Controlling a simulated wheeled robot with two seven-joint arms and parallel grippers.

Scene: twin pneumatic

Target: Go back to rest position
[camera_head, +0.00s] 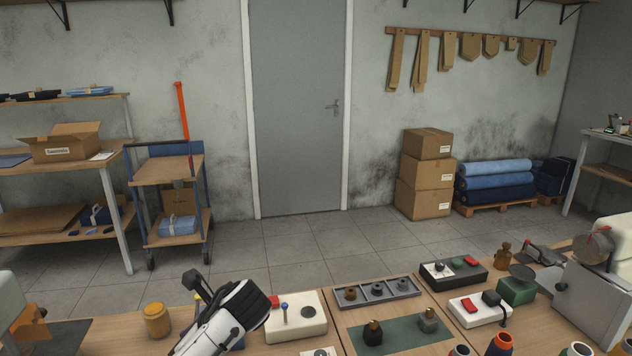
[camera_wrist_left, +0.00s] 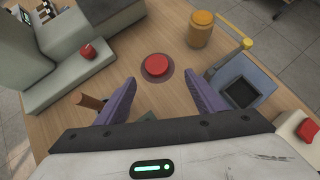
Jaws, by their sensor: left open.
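My left gripper (camera_wrist_left: 162,84) is open in the left wrist view. Its two purple fingers are spread apart with nothing between them. A round red button (camera_wrist_left: 157,66) on the wooden bench lies just beyond the fingertips. In the head view my left arm (camera_head: 222,322) reaches in at the bottom, left of centre, above the bench; its fingers cannot be made out there. My right gripper is in neither view.
An amber jar (camera_head: 157,320) stands left of my left arm; the left wrist view also shows it (camera_wrist_left: 200,30). A white box (camera_head: 308,325) with a red button is close on the right. A grey tray (camera_head: 364,302) and a green mat (camera_head: 400,345) lie further right.

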